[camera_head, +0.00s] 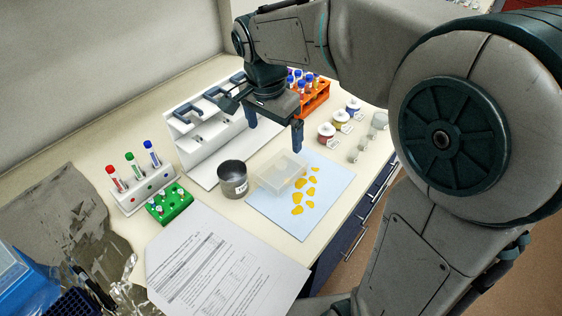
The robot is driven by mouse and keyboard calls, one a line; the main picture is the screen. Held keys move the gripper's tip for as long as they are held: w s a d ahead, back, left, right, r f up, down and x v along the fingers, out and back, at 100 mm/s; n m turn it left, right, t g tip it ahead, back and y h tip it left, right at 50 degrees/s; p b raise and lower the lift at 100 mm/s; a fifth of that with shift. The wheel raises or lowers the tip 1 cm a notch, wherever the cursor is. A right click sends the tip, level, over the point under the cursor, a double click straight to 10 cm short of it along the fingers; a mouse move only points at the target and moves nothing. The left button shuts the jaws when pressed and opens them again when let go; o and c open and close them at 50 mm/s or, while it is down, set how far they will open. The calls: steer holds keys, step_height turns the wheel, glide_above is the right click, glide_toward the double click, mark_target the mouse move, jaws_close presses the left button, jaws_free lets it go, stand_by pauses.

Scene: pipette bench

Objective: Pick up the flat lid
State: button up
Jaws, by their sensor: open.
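A clear, pale shallow box (281,173) rests on the light blue sheet (321,207). Its flat top looks like the flat lid, but I cannot tell lid from box at this size. My gripper (275,138) is open and empty, fingers pointing down. It hangs above and just behind the box in the picture, apart from it. One finger is to the left and one to the right, with a wide gap between them.
A grey metal can (232,180) stands close left of the box. The white pipette stand (205,150) is behind it. An orange tube rack (315,98) and small jars (326,132) are at the back right. Yellow blobs lie on the sheet. Printed paper (220,260) covers the front.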

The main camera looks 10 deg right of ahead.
glide_above(281, 163)
steer(key=s+a, duration=0.1)
step_height(281, 163, down, 6)
steer(key=shift+w+d+f, duration=0.15)
steer(key=shift+f, duration=0.8)
steer(key=shift+w+d+f, duration=0.1)
steer(key=shift+d+f, duration=0.05)
steer(key=shift+f, duration=0.75)
steer(key=shift+w+d+f, duration=0.15)
steer(key=shift+f, duration=0.8)
steer(key=c, duration=1)
